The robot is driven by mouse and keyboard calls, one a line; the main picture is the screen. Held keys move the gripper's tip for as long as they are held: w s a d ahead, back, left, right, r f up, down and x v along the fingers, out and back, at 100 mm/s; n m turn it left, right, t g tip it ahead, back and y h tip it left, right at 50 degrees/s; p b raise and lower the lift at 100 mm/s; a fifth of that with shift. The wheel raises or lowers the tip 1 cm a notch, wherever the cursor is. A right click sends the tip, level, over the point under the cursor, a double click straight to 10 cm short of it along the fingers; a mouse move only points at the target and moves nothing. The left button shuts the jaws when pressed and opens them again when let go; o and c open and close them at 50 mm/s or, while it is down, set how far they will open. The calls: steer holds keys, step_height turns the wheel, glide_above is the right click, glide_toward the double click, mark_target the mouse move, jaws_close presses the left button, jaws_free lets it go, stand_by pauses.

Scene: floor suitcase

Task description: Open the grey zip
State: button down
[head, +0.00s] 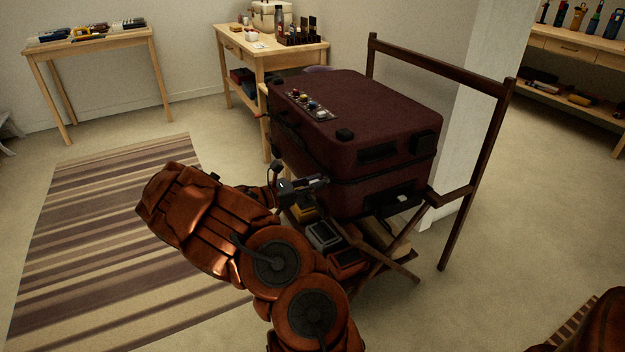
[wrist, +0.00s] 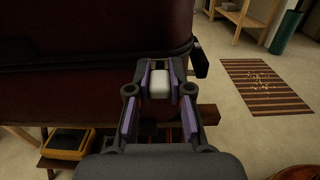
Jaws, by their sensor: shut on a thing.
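A dark red suitcase (head: 350,110) lies flat on a wooden folding rack, with its lid down. It also fills the upper left of the wrist view (wrist: 80,30), where a black zip line (wrist: 100,66) runs along its side. My gripper (wrist: 161,76) is at the suitcase's side by the zip line, with its two fingertips closed on the small pale grey zip pull (wrist: 160,86). In the head view my gripper (head: 322,182) is at the suitcase's near left corner, and the grey zip pull cannot be made out there.
The wooden rack (head: 491,130) has a tall rail behind the suitcase. Several small bins, including a yellow one (head: 303,211) and a grey one (head: 323,236), are under the suitcase. Small coloured items (head: 312,104) lie on the lid. A striped rug (head: 110,240) covers open floor at left.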

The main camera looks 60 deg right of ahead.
steer(key=shift+s+a+f, duration=0.1)
steer(key=shift+s+f, duration=0.05)
steer(key=shift+f, duration=0.05)
steer(key=c, duration=1)
jaws_free()
steer(key=shift+r, duration=0.15)
steer(key=shift+c, duration=0.2)
steer(key=v, duration=1.2)
